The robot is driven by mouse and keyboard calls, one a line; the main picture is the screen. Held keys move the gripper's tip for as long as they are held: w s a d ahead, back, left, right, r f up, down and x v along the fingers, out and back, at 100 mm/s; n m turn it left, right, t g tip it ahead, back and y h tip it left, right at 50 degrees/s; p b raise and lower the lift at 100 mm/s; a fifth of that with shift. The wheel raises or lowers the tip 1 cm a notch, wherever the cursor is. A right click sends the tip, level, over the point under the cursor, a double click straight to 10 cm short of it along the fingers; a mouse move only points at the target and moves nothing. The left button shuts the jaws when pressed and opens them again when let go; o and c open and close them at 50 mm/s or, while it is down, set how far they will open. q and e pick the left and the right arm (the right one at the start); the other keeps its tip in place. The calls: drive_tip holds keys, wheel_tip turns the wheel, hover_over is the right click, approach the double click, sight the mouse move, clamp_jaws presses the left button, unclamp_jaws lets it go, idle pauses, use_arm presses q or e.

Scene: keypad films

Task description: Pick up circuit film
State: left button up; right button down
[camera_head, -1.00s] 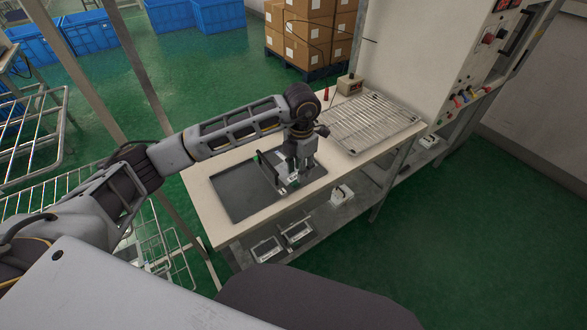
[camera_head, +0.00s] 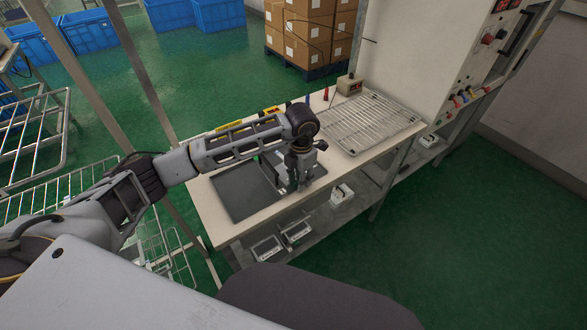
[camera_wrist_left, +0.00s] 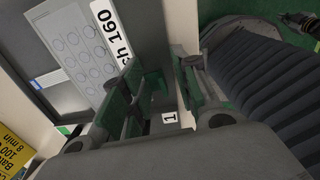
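My left gripper (camera_head: 297,182) is low over the right part of a dark tray (camera_head: 238,192) on the workbench. In the left wrist view its two fingers (camera_wrist_left: 164,92) stand apart with a gap between them, and I see nothing clearly held. A pale sheet with rows of circles (camera_wrist_left: 78,48), which looks like the circuit film, lies left of the fingers. A white label reading "ch 160" (camera_wrist_left: 108,28) is beside it. A small "1" label (camera_wrist_left: 169,117) shows between the fingers. The head view does not show the sheet clearly. My right gripper is not in view.
A wire rack (camera_head: 368,122) sits on the bench's right part, near a small box (camera_head: 349,84). A yellow label (camera_wrist_left: 14,150) lies at the wrist view's left edge. A lower shelf (camera_head: 325,217) holds small white items. A tall machine (camera_head: 440,60) stands behind the rack.

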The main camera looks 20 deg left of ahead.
use_arm(q)
clamp_jaws()
drive_tip(key=shift+r, duration=0.1)
idle(0.4)
wheel_tip(320, 180, up, 8)
drive_tip(key=shift+b, duration=0.35)
drive_tip(key=shift+r, duration=0.9)
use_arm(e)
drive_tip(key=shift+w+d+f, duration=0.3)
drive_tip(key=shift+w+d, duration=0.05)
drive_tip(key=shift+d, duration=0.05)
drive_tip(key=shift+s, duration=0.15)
